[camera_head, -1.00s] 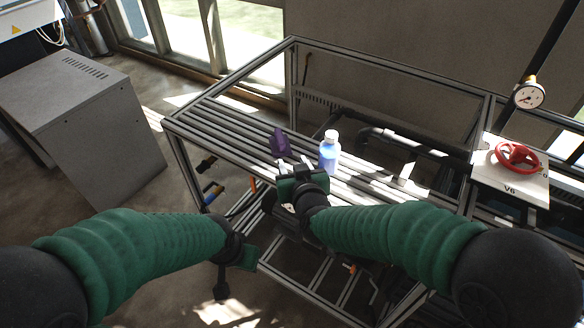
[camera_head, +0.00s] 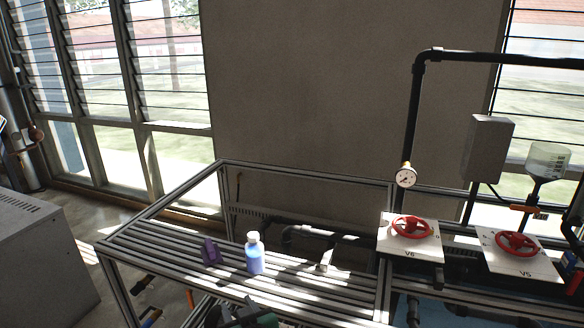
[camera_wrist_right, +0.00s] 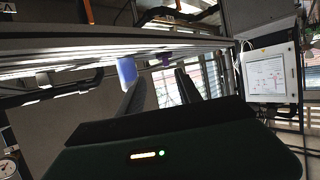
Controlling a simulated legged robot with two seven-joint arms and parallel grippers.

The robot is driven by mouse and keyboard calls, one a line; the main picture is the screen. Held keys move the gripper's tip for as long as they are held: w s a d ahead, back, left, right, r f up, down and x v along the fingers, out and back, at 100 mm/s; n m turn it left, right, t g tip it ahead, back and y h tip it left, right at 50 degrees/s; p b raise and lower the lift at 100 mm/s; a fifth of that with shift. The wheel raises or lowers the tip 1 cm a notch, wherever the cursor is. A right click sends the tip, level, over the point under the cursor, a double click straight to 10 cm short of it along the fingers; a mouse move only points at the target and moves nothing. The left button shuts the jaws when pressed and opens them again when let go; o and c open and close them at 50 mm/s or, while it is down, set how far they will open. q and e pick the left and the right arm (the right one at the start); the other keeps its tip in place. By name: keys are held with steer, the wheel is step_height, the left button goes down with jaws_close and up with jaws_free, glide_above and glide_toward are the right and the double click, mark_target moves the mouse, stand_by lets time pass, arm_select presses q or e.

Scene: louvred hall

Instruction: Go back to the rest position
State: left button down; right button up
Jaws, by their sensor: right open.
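My right gripper (camera_head: 240,312) shows at the bottom edge of the head view, in front of the slatted metal bench (camera_head: 165,250). In the right wrist view its two fingers (camera_wrist_right: 161,90) are apart with nothing between them. A blue bottle with a white cap (camera_head: 255,255) stands upright on the bench slats, beyond the gripper. The bottle (camera_wrist_right: 127,70) also shows past the fingers in the wrist view, where the scene appears upside down. A purple object (camera_head: 210,251) is on the slats left of the bottle. My left gripper is not in view.
Right of the bench are two panels with red valve wheels, V6 (camera_head: 411,227) and V5 (camera_head: 516,243), and a pressure gauge (camera_head: 405,175). A grey cabinet (camera_head: 40,262) stands at the left. Black pipes run along the back wall.

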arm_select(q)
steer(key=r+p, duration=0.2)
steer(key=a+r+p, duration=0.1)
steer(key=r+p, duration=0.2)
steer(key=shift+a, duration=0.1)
arm_select(e)
steer(key=s+d+f+m+g+h, duration=0.1)
steer(key=s+d+f+g+h, duration=0.1)
steer(key=s+d, duration=0.5)
steer(key=s+d+f+m+g+h, duration=0.2)
steer(key=s+d, duration=0.4)
steer(key=d, duration=0.7)
steer(key=s+d+f+m+g+h, duration=0.1)
steer(key=s+d+f+g, duration=0.2)
steer(key=d, duration=0.7)
steer(key=s+g, duration=0.2)
steer(key=s, duration=0.2)
steer(key=shift+s+f+m+h, duration=0.15)
steer(key=shift+s+m+h, duration=0.15)
steer(key=shift+m+h, duration=0.1)
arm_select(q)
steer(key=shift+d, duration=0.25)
arm_select(e)
steer(key=shift+s+d, duration=0.1)
steer(key=shift+d, duration=0.15)
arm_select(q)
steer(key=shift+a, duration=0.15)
arm_select(e)
steer(key=shift+a, duration=0.1)
